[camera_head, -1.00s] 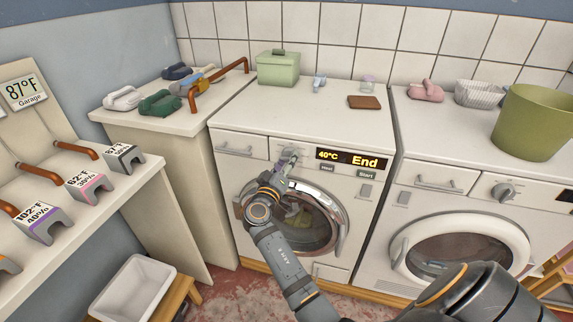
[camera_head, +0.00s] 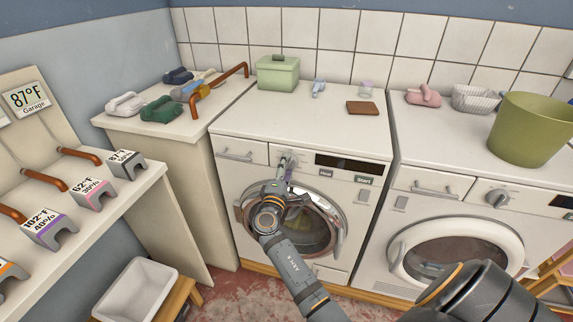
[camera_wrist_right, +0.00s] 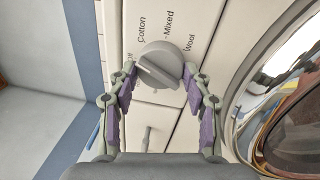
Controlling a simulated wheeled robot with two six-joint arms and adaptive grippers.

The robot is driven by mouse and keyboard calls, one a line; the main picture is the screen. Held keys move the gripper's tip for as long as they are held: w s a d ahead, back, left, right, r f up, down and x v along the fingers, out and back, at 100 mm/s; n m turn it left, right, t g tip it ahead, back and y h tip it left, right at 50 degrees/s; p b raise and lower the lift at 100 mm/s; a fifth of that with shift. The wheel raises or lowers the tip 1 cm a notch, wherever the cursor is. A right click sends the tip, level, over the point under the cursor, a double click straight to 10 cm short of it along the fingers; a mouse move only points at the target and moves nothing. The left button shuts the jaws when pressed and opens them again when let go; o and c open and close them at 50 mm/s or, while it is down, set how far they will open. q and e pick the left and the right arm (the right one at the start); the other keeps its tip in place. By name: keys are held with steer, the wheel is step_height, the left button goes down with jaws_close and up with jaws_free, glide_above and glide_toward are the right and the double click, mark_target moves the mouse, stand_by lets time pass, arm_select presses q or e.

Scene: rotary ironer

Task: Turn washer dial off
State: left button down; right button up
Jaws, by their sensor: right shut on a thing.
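The washer (camera_head: 230,180) in the middle has a grey dial on its front panel, left of the display. In the right wrist view the round grey dial (camera_wrist_right: 160,62) has a raised ridge across it, and the words Cotton, Mixed and Wool are printed around it. My right gripper (camera_wrist_right: 160,80) has its purple-padded fingers on either side of the dial, shut on it. In the head view the right gripper (camera_head: 284,170) partly hides the dial. The washer's display (camera_head: 352,165) is dark. My left gripper is not in view.
A second washer (camera_head: 385,235) with its own dial (camera_head: 497,197) stands to the right, with a green bucket (camera_head: 533,130) on top. A green box (camera_head: 278,72) and a brown block (camera_head: 362,107) lie on the middle washer. A round door (camera_head: 300,228) is just below my gripper.

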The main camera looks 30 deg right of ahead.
steer(key=n+y+p, duration=0.1)
steer(key=n+p, duration=0.1)
steer(key=n, duration=0.3)
steer(key=shift+p, duration=0.4)
steer(key=shift+n, duration=0.3)
steer(key=o, duration=1.2)
steer(key=shift+f, duration=0.1)
steer(key=shift+c, duration=0.2)
